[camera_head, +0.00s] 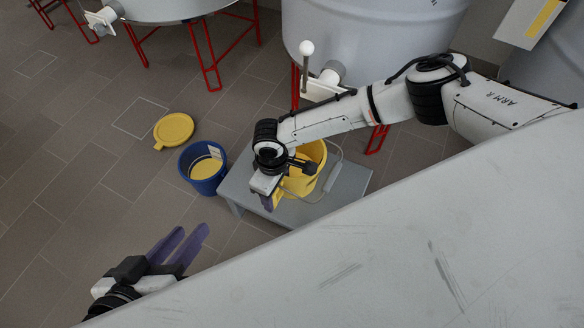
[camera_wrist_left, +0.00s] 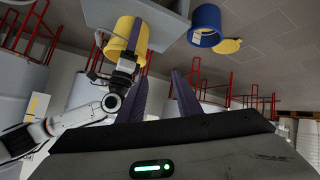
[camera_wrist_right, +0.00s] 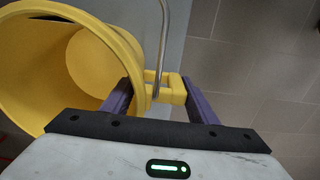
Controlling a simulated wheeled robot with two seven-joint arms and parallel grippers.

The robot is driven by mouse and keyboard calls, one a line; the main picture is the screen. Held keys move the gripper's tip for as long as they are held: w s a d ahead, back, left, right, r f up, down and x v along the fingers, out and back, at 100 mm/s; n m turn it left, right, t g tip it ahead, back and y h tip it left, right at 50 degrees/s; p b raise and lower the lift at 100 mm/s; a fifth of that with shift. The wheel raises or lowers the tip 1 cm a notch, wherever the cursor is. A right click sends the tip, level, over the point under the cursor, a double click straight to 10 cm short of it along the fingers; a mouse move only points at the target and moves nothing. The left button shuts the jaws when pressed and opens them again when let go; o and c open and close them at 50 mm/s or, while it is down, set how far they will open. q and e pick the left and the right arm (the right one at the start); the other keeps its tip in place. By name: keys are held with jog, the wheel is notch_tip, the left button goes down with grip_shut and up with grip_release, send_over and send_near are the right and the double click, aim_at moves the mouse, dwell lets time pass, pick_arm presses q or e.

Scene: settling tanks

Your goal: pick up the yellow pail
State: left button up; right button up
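The yellow pail (camera_head: 308,183) stands on a low grey stool (camera_head: 346,192), its wire handle hanging to the right side in the head view. My right gripper (camera_head: 272,198) is at the pail's near side and partly covers it. In the right wrist view the open fingers (camera_wrist_right: 156,84) are either side of the pail's rim and a yellow lug (camera_wrist_right: 172,92), with a gap left; the pail's mouth (camera_wrist_right: 50,70) is open to the left. The pail also shows in the left wrist view (camera_wrist_left: 124,32). My left gripper (camera_head: 188,232) is open and empty, away from the pail.
A blue bucket (camera_head: 203,184) with yellow inside stands on the floor left of the stool. A yellow round lid (camera_head: 174,130) lies behind it. Large grey tanks (camera_head: 375,40) on red legs stand at the back. A large pale surface fills the lower right. Tiled floor at left is clear.

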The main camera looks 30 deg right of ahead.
jog(key=shift+s+a, duration=0.1)
jog(key=shift+s, duration=0.05)
grip_shut()
jog(key=shift+r, duration=0.1)
